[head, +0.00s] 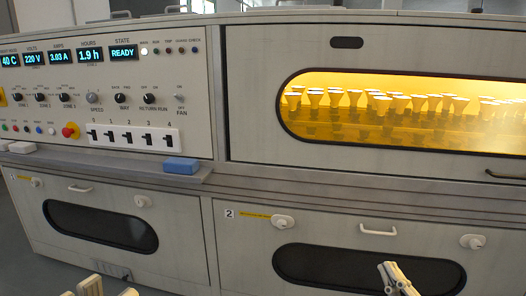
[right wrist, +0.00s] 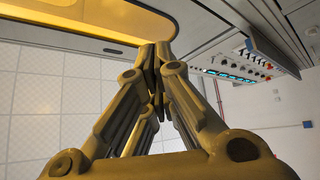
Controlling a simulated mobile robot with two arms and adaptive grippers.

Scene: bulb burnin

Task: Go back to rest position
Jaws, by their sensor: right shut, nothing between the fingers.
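My right gripper (head: 394,278) shows at the bottom right of the head view, in front of the lower door numbered 2. In the right wrist view its fingers (right wrist: 157,52) meet at the tips, with nothing between them. My left gripper (head: 100,288) shows only in part at the bottom left edge of the head view. Its fingertips are cut off by the frame, so its opening is unclear.
The burn-in machine fills the head view. Its control panel (head: 110,85) reads READY. A lit amber window (head: 400,110) shows rows of bulbs. A ledge (head: 120,170) with a blue block (head: 181,166) juts out below the panel. Lower doors have white handles (head: 378,230).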

